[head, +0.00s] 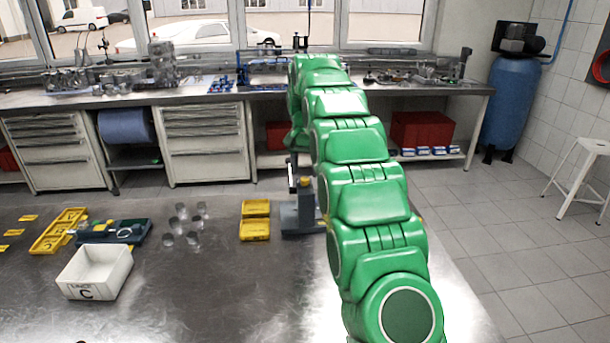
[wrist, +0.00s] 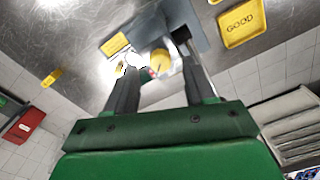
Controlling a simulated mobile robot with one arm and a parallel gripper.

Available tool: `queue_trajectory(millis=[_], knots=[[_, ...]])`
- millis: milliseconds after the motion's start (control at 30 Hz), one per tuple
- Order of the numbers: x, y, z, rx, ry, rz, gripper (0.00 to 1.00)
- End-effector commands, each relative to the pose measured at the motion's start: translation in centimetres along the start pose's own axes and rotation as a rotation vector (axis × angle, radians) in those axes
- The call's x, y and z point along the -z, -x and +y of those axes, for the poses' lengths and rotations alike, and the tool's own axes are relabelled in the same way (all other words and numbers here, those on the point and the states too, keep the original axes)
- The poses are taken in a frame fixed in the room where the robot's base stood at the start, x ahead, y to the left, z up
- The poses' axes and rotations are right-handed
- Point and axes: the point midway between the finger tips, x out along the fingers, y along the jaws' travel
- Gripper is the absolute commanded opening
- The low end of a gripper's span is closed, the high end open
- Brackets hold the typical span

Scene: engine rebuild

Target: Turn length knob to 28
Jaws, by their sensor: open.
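A grey measuring device (head: 303,215) stands on the metal workbench, partly behind my green arm. A small yellow knob (head: 305,183) shows on its upright part. I take this as the length knob, but I read no scale or number. In the wrist view, the yellow knob (wrist: 161,62) lies between the fingers of my gripper (wrist: 158,50), near their tips. The grey body of the device (wrist: 196,22) is just beyond. The fingers are open, with a gap around the knob; I cannot tell whether either finger touches it. The arm hides most of my gripper in the head view.
Two yellow trays (head: 255,208) lie left of the device; one marked GOOD shows in the wrist view (wrist: 240,22). Several clear cylinders (head: 182,222), a white box marked C (head: 96,272) and a green-blue tool tray (head: 115,231) stand further left. The bench front is bare.

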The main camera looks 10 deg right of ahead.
Motion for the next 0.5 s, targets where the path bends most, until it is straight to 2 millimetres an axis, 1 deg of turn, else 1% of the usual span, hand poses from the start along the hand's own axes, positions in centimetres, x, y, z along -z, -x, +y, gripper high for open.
queue_trajectory(millis=[100, 200, 500], knots=[[0.0, -1.3, 0.0, -0.001, 0.0, -0.001, 0.54], [0.0, -1.9, 0.0, 0.0, 0.0, 0.0, 0.54], [0.0, -2.6, 0.0, 0.0, 0.0, 0.0, 0.54]])
